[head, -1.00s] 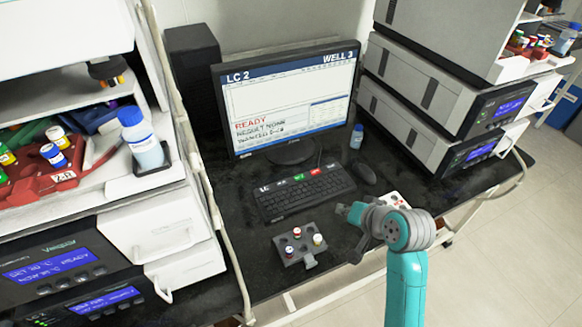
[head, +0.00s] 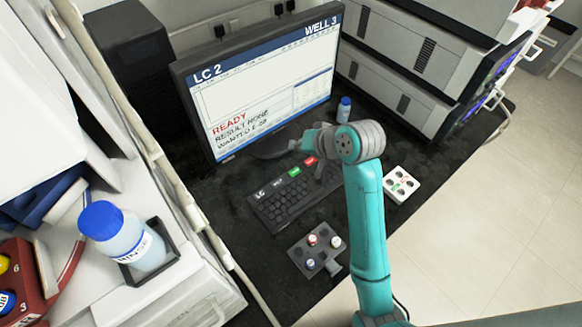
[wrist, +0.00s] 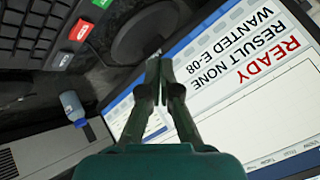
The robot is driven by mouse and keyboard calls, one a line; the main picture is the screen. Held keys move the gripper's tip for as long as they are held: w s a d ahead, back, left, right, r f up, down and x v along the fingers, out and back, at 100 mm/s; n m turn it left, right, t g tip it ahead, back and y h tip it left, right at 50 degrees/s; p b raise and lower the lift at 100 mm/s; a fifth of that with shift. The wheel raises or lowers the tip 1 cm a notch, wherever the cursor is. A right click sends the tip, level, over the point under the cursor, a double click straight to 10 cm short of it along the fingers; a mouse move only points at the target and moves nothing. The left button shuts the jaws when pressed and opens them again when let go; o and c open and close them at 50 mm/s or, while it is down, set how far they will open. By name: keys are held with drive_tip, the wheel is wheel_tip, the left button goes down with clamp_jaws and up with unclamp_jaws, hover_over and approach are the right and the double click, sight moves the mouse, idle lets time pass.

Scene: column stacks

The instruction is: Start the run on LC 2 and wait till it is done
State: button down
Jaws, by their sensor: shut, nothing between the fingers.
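The monitor (head: 262,85) is headed LC 2 and WELL 3 and reads READY in red, RESULT NONE and a WANTED line. It also fills the right of the wrist view (wrist: 225,115), upside down, where the line reads WANTED E-08. The keyboard (head: 285,207) lies before it, with a green key (head: 294,171) and a red key (head: 310,161) along its far edge. The red key shows at the wrist view's upper left (wrist: 80,30). My gripper (head: 297,146) is shut and empty, above the keyboard's far right end near the monitor stand; its fingertips meet in the wrist view (wrist: 158,62).
A small rack (head: 300,258) with several vials stands in front of the keyboard. A white tray with holes (head: 401,185) lies right of my arm. A small blue-capped bottle (head: 344,108) stands beside the monitor. Stacked instruments (head: 425,65) stand at the right; a RINSE bottle (head: 130,240) stands at the left.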

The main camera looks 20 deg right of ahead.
sight(296, 173)
drive_tip(key=shift+f, duration=4.4)
drive_tip(key=shift+f, duration=0.15)
drive_tip(key=shift+f, duration=0.25)
drive_tip(key=shift+f, duration=0.45)
drive_tip(key=shift+r, duration=0.9)
drive_tip(key=shift+r, duration=2.5)
